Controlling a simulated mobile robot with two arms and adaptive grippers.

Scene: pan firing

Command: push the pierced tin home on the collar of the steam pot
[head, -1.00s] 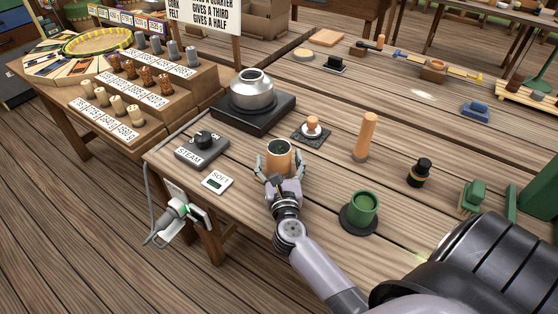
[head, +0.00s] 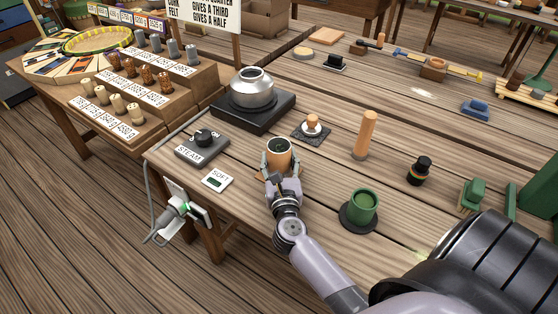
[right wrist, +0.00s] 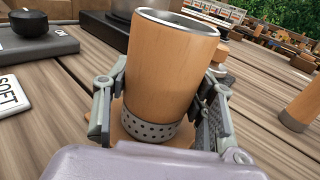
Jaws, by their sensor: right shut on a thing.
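The pierced tin (head: 279,146) is an orange-brown cylinder with an open, metal-lined top. In the right wrist view (right wrist: 168,70) its grey bottom band is full of small holes. A tan disc (head: 262,177) shows below the tin, partly hidden by the gripper. The silver steam pot (head: 251,92), with its round open collar on top, stands on a dark hotplate (head: 250,116) behind and left of the tin, apart from it. My left gripper is out of view.
A knobbed piece on a dark mat (head: 311,129), a tall wooden rod (head: 365,134) and a green cup (head: 362,206) stand right. A stepped rack (head: 150,82) is at left.

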